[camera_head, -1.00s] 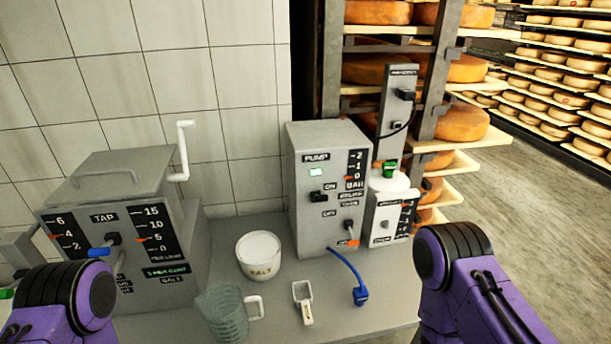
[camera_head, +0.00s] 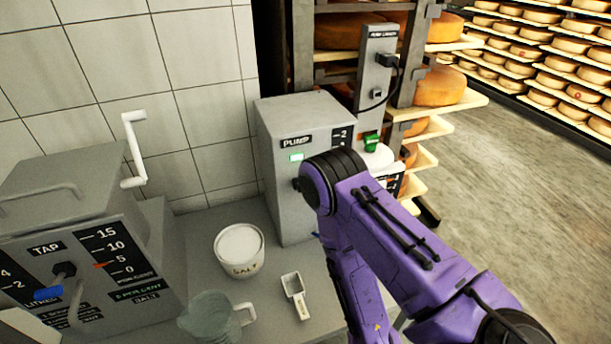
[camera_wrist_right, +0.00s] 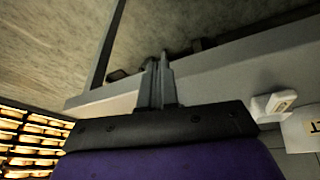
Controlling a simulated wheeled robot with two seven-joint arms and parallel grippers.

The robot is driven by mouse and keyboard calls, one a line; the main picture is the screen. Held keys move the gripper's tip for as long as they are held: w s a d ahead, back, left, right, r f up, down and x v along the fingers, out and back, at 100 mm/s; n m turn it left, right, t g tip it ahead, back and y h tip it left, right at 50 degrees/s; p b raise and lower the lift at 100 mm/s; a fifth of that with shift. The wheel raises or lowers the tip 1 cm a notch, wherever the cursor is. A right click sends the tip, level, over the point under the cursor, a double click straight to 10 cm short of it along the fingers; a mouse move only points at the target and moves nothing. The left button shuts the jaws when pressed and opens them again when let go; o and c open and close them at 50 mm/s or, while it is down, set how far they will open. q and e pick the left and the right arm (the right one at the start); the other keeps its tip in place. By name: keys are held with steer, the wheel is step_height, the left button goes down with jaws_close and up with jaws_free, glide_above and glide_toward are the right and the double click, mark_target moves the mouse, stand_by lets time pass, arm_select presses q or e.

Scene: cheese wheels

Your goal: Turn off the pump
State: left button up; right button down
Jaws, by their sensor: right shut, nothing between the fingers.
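The pump (camera_head: 283,205) is a grey box labelled PUMP on the grey bench in the head view. Its small indicator (camera_head: 296,157) shows green. My purple right arm crosses in front of it and hides most of its front panel, including the lower controls. A small dark part, perhaps its switch, shows at the arm's left edge. My right gripper (camera_wrist_right: 158,82) shows in the wrist view, fingers together and empty, over or beside the bench edge. It is hidden in the head view. My left gripper is not in view.
A tap box (camera_head: 45,200) stands at the left. A salt tub (camera_head: 240,243), a jug (camera_head: 205,316) and a scoop (camera_head: 294,295) occupy the bench front. A power switch post (camera_head: 374,75) with a plug stands right of the pump. Cheese racks stand behind; the floor at right is clear.

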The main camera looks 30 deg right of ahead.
steer(key=w+r+n+p, duration=0.2)
steer(key=w+r+p, duration=0.5)
steer(key=w+r, duration=1.15)
steer(key=w+r+n+y+p, duration=0.1)
steer(key=w+r+p, duration=0.15)
steer(key=r, duration=1.15)
steer(key=w+r+n+y+p, duration=0.1)
steer(key=w+r+p, duration=0.15)
steer(key=r, duration=1.15)
steer(key=b+x, duration=0.1)
steer(key=x, duration=1.4)
steer(key=shift+w+a+t, duration=0.15)
steer(key=shift+w+t, duration=0.15)
steer(key=shift+b, duration=0.3)
